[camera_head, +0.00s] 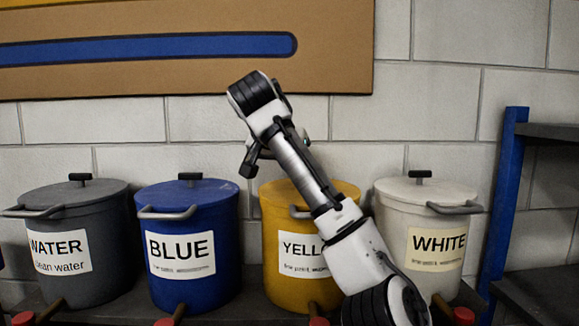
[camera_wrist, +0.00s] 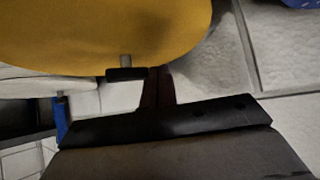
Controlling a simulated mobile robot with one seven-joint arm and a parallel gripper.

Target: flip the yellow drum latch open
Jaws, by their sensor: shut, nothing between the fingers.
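The yellow drum (camera_head: 275,235) stands on the shelf between the blue and white drums. My arm crosses in front of it and hides much of its lid and label. A bit of a grey bar (camera_head: 299,212) shows at the front of its lid. The wrist view shows the yellow drum (camera_wrist: 110,30) large at the top, with a small black knob on a grey stem (camera_wrist: 125,73) at its edge. My gripper (camera_head: 249,170) points down near the lid's left rear side. It is shut and empty; its dark fingers (camera_wrist: 159,80) appear beside the knob. I cannot tell if they touch.
The blue drum (camera_head: 190,215) and the grey water drum (camera_head: 100,205) stand left, the white drum (camera_head: 400,215) right, each with a grey bar at the lid. Red-tipped taps (camera_head: 318,322) stick out below. A blue shelf post (camera_head: 503,200) stands at right. The wall is close behind.

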